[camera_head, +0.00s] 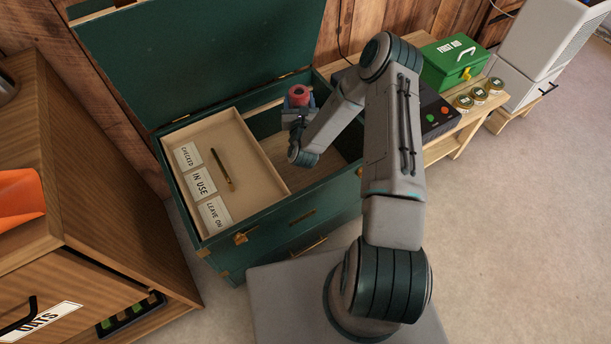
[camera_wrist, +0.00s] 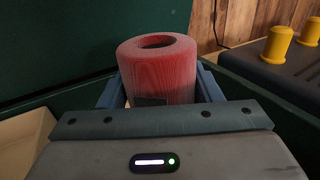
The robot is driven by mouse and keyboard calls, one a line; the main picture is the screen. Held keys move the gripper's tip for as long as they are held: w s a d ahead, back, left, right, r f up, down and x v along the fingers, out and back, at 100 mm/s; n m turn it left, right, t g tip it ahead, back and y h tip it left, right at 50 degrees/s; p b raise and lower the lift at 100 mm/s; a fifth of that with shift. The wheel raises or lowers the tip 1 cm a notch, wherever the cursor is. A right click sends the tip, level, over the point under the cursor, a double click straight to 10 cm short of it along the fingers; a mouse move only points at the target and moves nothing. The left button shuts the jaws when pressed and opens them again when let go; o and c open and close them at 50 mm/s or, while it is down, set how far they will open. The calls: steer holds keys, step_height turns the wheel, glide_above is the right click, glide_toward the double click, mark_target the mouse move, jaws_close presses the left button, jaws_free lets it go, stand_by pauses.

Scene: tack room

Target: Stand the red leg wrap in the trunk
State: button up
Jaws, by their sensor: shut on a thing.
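The red leg wrap (camera_head: 299,94) is a short upright roll with a hole in its top. In the wrist view the wrap (camera_wrist: 158,62) stands between the two blue-grey fingers of my gripper (camera_wrist: 160,95), which is shut on it. In the head view my gripper (camera_head: 298,108) is over the right part of the open green trunk (camera_head: 310,210). The trunk's lid (camera_head: 200,50) stands raised behind. Whether the wrap's underside touches anything is hidden by my gripper and arm.
A beige tray (camera_head: 255,150) fills the trunk's left side, with cards and a dark pen-like stick (camera_head: 221,167) in it. Right of the trunk, a bench holds a dark box (camera_head: 437,112) with buttons, a green first aid box (camera_head: 452,62) and small tins (camera_head: 479,93). A wooden cabinet (camera_head: 90,170) stands left.

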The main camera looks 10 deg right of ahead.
steer(key=w+f+b, duration=0.2)
steer(key=f+b, duration=0.5)
steer(key=f, duration=0.2)
steer(key=w+a+f+m+h+b, duration=0.1)
steer(key=f+b, duration=0.6)
steer(key=f, duration=0.1)
steer(key=w+f+h+b, duration=0.1)
steer(key=w+f+b, duration=0.1)
steer(key=f+b, duration=0.5)
steer(key=shift+w+a+f, duration=0.1)
steer(key=shift+w+f, duration=0.1)
steer(key=shift+f, duration=0.45)
steer(key=shift+w+a+f, duration=0.1)
steer(key=shift+w+f, duration=0.05)
steer(key=shift+f, duration=0.5)
steer(key=shift+r, duration=0.1)
steer(key=o, duration=1)
steer(key=shift+s, duration=0.1)
steer(key=p+v, duration=0.3)
steer(key=v, duration=0.4)
steer(key=shift+s+a+r, duration=0.1)
steer(key=shift+s+r, duration=0.05)
